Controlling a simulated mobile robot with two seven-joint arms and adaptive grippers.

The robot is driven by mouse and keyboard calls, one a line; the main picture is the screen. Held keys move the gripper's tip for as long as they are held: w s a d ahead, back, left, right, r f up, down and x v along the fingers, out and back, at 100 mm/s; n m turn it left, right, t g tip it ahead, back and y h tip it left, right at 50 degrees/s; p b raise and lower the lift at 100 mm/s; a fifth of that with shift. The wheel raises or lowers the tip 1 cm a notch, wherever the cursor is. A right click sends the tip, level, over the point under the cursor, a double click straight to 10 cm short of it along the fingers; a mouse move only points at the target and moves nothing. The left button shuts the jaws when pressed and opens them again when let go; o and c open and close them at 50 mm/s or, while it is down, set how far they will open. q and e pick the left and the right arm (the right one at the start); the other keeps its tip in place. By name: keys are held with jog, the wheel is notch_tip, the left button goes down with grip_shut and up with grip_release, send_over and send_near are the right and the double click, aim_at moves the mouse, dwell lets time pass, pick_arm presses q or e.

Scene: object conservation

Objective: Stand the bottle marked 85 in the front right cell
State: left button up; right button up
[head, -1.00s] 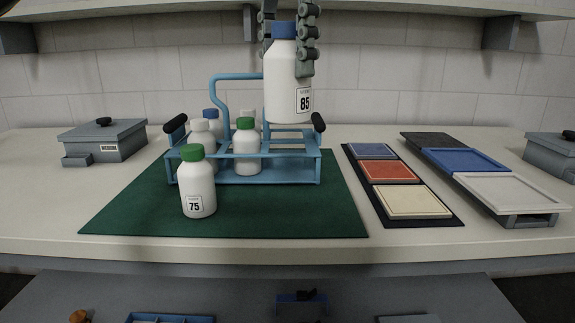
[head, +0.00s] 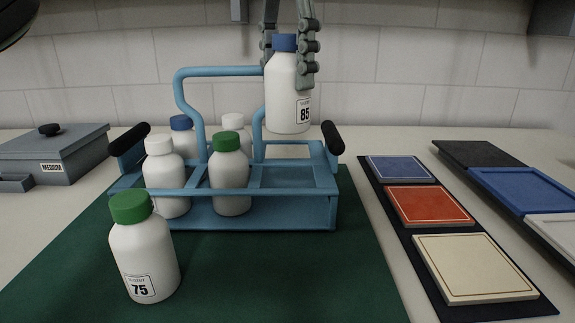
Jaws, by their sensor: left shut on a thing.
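The bottle marked 85 (head: 288,95) is white with a blue cap and hangs upright above the right end of the blue rack (head: 290,215). My left gripper (head: 290,57) comes down from the top and is shut around its upper part, with one finger on each side. The front right cell (head: 287,180) of the rack looks empty, and the bottle's base is clear above it. A white-capped bottle (head: 166,180) and a green-capped bottle (head: 230,178) stand in the front left and front middle cells. My right gripper is not in view.
Blue-capped (head: 182,135) and white-capped (head: 233,122) bottles stand in the back row. The rack's raised handle (head: 190,95) is behind the held bottle. Bottle 75 (head: 145,255) stands on the green mat (head: 300,285). Coloured tiles (head: 430,205) lie at right; a grey box (head: 55,155) is left.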

aim_at(286, 125)
pick_arm(q)
notch_tip(286, 125, down, 3)
jog(key=shift+f, duration=0.2)
notch_tip(286, 125, down, 5)
jog(key=shift+r+b, duration=0.1)
jog(key=shift+b, duration=0.2)
jog(key=shift+w+f, duration=0.1)
jog(key=shift+f, duration=2.75)
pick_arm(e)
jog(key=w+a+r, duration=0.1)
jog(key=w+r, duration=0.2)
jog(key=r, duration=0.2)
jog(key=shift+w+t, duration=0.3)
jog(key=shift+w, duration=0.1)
